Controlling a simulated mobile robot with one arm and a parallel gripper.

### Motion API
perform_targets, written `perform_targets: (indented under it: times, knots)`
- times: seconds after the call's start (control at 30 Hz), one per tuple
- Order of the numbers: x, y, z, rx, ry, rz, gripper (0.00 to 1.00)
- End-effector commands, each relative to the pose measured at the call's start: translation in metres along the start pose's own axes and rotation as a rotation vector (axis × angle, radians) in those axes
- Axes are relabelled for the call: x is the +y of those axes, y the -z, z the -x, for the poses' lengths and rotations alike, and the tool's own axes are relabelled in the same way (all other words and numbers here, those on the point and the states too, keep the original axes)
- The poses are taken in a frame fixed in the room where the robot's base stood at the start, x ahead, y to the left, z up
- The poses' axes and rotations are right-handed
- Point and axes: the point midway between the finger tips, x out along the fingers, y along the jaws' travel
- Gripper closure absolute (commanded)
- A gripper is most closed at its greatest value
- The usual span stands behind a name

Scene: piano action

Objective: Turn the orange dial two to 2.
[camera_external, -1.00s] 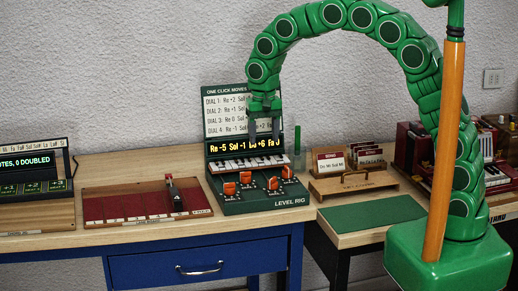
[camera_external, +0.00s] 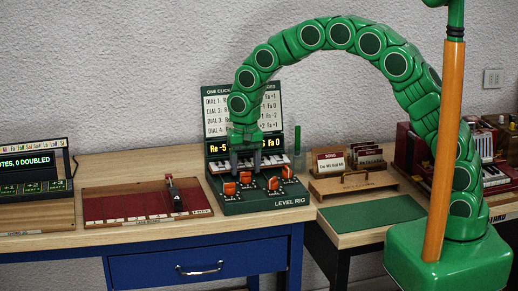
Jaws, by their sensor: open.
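The level rig (camera_external: 240,207) is a dark green box on the wooden desk, with small piano keys, a lit display (camera_external: 274,144) and a white chart (camera_external: 215,120) behind. Several orange dials stand on its top: one at front left (camera_external: 229,188), one at back left (camera_external: 245,177), one at front right (camera_external: 273,183) and one at back right (camera_external: 287,172). Their number labels are too small to read. My gripper (camera_external: 244,168) is open, pointing down over the left part of the keys, just above the back-left dial. I cannot tell whether it touches that dial. My wrist hides part of the chart and display.
A red board (camera_external: 120,205) with a dark handle (camera_external: 175,194) lies left of the rig. A green cylinder (camera_external: 297,139), a wooden card holder (camera_external: 352,183) and a green mat (camera_external: 370,212) are to the right.

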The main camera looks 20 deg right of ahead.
Motion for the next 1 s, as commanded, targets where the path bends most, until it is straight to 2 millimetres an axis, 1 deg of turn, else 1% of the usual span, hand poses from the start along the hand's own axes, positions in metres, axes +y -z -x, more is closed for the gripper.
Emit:
perform_targets:
  times: [0.03,0.13,0.4,0.47,0.5,0.77,0.8,1.0]
  knots:
    - [-0.0001,-0.0004,-0.0061,-0.001,0.000,0.000,0.39]
    - [-0.0002,-0.0001,-0.0128,0.000,0.001,0.000,0.39]
    - [0.0001,-0.0001,-0.0150,0.000,0.001,0.000,0.39]
    - [0.0002,-0.0001,-0.0151,0.000,0.001,0.000,0.47]
    - [0.0002,-0.0002,-0.0152,-0.001,0.000,0.000,0.53]
    - [0.0003,-0.0002,-0.0151,-0.001,0.000,0.000,0.93]
    - [0.0003,-0.0002,-0.0151,-0.001,0.000,0.000,0.95]
    - [0.0004,-0.0002,-0.0151,-0.001,0.000,0.018,0.95]
